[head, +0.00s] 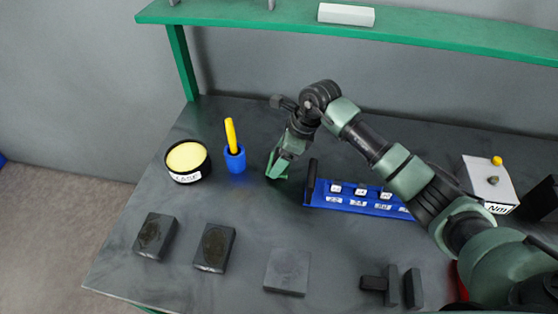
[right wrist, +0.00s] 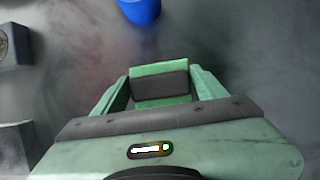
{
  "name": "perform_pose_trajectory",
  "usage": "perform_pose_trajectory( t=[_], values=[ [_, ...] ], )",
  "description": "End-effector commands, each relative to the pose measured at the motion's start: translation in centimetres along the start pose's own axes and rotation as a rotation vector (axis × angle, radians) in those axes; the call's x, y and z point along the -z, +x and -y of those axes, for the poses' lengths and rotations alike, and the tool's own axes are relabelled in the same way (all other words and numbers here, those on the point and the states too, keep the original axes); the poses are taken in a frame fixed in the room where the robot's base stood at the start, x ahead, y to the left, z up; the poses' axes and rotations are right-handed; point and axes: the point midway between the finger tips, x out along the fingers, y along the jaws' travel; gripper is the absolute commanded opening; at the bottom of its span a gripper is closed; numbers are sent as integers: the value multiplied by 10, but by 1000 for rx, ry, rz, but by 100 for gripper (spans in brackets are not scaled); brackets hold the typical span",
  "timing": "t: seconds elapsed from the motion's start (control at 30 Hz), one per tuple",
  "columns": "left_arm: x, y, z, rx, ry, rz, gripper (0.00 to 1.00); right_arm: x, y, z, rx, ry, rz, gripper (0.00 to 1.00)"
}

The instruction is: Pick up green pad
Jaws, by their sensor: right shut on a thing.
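My right gripper (head: 279,165) reaches down over the dark table, just right of the blue cup, and is shut on the green pad (head: 272,167). In the head view the pad is mostly hidden by the fingers. In the right wrist view the green pad (right wrist: 158,69) sits between the two green fingers of the right gripper (right wrist: 160,80), with a dark band across its side. I cannot tell whether the pad touches the table. My left gripper is not in view.
A blue cup (head: 235,162) with a yellow stick and a round yellow-topped tin (head: 187,160) stand left. A blue rack (head: 350,199) is close on the right. Dark blocks (head: 155,235) line the front. A green shelf (head: 420,36) runs above the back.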

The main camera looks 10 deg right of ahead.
Motion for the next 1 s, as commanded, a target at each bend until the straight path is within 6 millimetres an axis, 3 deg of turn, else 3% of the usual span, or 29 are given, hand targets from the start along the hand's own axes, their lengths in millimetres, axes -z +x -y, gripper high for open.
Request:
perform_pose_trajectory(
  t=[0.17,0.6,0.8,1.0],
  values=[
    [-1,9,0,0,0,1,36,-12,-29,2,6,-4,3,30],
    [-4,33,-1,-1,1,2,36,-58,-140,1,6,-3,2,30],
    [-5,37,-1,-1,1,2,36,-69,-166,0,2,-2,1,30],
    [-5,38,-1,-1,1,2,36,-72,-174,0,1,0,0,30]
  ],
)
